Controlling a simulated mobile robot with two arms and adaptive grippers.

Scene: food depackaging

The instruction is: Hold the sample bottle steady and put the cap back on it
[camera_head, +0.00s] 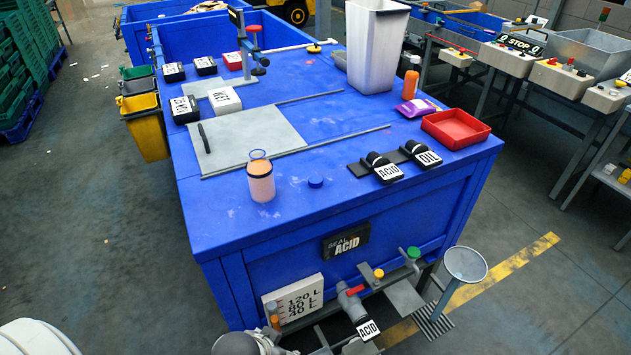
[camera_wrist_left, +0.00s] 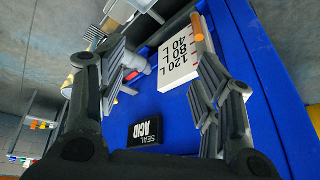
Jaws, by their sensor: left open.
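The sample bottle (camera_head: 261,184) stands upright near the front edge of the blue table. It is clear, with peach-coloured contents and a blue ring at its open top. A small blue cap (camera_head: 316,182) lies on the table to its right, apart from it. My left gripper (camera_wrist_left: 160,68) is open and empty in the left wrist view. It faces the blue front panel below the tabletop, away from bottle and cap, which do not show in that view. My right gripper is not in view.
A grey plate (camera_head: 245,135) and thin rails lie behind the bottle. Black ACID (camera_head: 388,173) and OIL blocks and a red tray (camera_head: 455,128) are at right. A white level box (camera_head: 293,300), also in the wrist view (camera_wrist_left: 178,66), and pipework project from the front panel.

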